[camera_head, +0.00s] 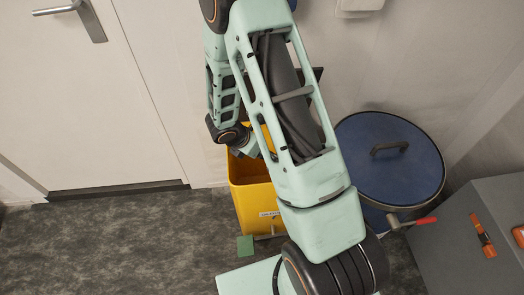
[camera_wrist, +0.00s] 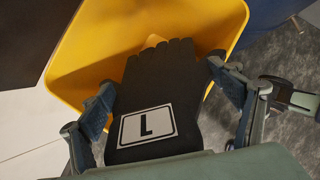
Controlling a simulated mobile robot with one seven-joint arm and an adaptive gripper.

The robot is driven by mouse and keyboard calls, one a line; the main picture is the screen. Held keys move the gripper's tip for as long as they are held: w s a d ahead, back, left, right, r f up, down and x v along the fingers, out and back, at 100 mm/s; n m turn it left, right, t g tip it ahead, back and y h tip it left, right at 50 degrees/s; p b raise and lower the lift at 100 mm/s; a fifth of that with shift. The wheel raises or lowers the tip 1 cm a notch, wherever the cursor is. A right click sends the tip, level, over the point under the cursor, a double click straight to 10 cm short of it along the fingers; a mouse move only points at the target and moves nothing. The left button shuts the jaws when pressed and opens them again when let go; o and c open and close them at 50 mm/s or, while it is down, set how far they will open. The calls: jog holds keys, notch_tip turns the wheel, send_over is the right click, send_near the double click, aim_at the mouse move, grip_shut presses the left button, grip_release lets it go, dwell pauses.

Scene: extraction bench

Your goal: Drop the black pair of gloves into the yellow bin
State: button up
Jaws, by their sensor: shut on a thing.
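The black pair of gloves (camera_wrist: 158,85), with a white label marked "L", is held between the fingers of my gripper (camera_wrist: 160,95) in the wrist view. The glove fingertips point toward the yellow bin (camera_wrist: 105,45), whose open inside lies beyond them. In the head view the yellow bin (camera_head: 250,195) stands on the floor, partly hidden by my arm. My gripper is shut on the gloves over the bin opening. The gloves cannot be made out in the head view, where my arm covers that area.
A round container with a blue lid (camera_head: 365,175) and a red-tipped lever (camera_head: 425,221) stands right of the bin. A grey cabinet (camera_head: 460,235) is at the far right. A white door (camera_head: 85,110) is at left. A small green square (camera_head: 245,245) lies before the bin.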

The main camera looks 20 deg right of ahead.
notch_tip(320, 180, down, 7)
jog(key=b, duration=0.6)
jog(key=shift+r, duration=0.1)
jog(key=o, duration=1.2)
jog(key=shift+c, duration=0.2)
jog(key=v, duration=1.2)
